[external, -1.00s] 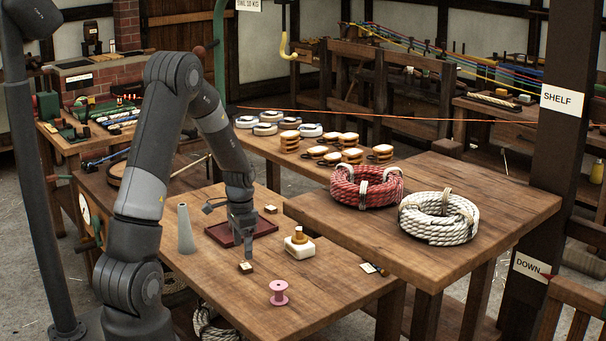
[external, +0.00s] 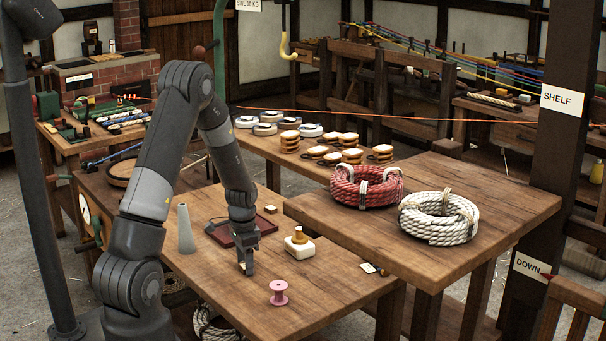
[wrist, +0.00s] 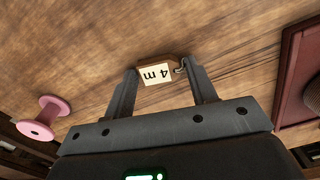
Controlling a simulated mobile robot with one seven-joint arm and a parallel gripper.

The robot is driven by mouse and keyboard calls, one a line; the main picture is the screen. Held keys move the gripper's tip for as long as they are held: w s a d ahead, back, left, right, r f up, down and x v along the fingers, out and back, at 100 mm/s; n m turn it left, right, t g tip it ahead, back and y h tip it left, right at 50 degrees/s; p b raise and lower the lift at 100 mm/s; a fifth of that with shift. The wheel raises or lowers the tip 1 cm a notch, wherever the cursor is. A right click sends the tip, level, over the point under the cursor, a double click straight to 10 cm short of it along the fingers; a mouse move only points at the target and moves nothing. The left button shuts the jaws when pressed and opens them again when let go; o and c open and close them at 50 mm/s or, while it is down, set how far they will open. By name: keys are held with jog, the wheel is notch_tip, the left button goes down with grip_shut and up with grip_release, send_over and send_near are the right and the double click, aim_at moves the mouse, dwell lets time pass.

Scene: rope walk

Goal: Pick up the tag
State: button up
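A pink spool (external: 278,293) stands nearby on the bench (external: 215,277). A white block with a wooden knob (external: 300,246) is to the right, a dark red tray (external: 222,236) behind, and a grey cone (external: 185,229) to the left. Rope coils (external: 439,218) lie on the higher table.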

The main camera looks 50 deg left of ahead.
jog(key=c, duration=0.7)
jog(key=shift+o, duration=0.2)
